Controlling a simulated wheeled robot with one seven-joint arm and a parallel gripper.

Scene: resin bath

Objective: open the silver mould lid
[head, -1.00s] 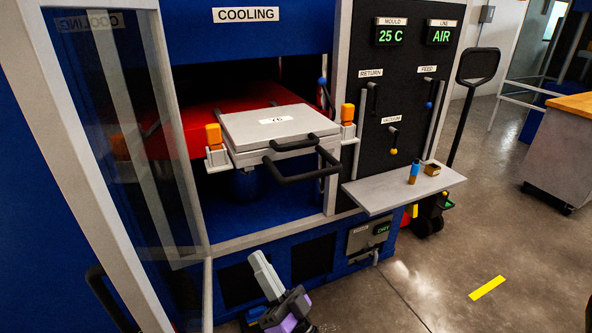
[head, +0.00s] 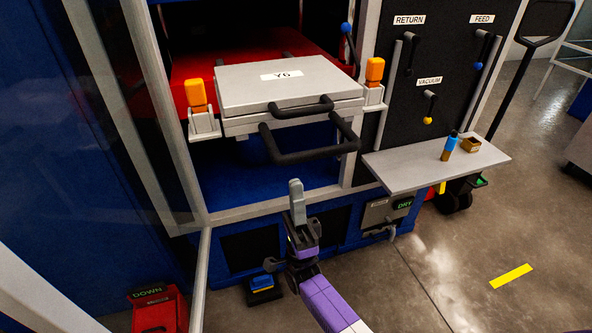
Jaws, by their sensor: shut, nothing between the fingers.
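The silver mould (head: 240,124) sits in the blue machine bay. Its flat silver lid (head: 245,88), labelled Y6, is down and level on the lower half. A short black handle (head: 303,106) is on the lid's front edge. A larger black bar handle (head: 315,152) sticks out below it from the lower half. Orange-topped clamps (head: 197,95) (head: 374,72) stand upright at the left and right sides of the mould. My gripper (head: 296,187) is shut and empty, pointing up, below and in front of the bar handle and apart from it.
A grey shelf (head: 400,172) juts out at right, holding a blue-capped bottle (head: 450,146) and a small brown box (head: 471,145). The glass door (head: 110,110) stands open at left. A red unit marked DOWN (head: 160,309) and a blue pedal (head: 263,284) are at floor level.

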